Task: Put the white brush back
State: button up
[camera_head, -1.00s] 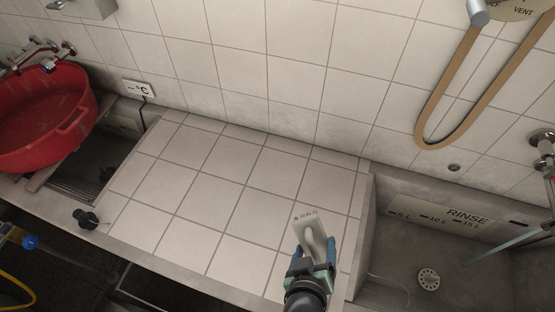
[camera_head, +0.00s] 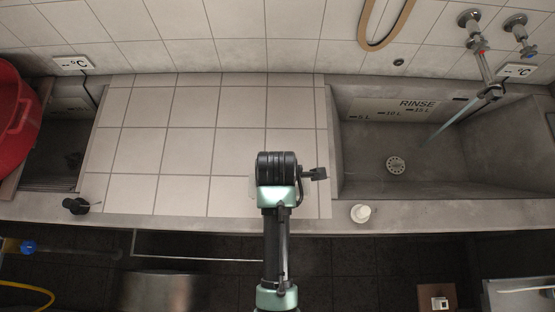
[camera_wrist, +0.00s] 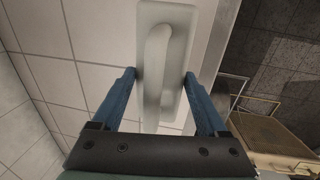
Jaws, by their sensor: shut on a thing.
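The white brush (camera_wrist: 180,80) fills the upper middle of the wrist view, a pale block with a raised handle. The two blue fingers of my gripper (camera_wrist: 160,78) are shut on its sides. The brush lies over or near the white tiled counter, and I cannot tell the gap below it. In the head view my wrist is over the front right part of the tiled counter (camera_head: 185,140). It hides the fingers and nearly all of the brush there.
The concrete rinse basin (camera_head: 440,190) is at right, with water running from a tap (camera_head: 485,75). A small white object (camera_head: 360,213) and a black knob (camera_head: 76,205) are on the front ledge. A red tub (camera_head: 15,120) is at left. The tiled counter's left part is clear.

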notch_tip(320, 180, down, 6)
jog(key=shift+r, duration=0.15)
dwell(0.3)
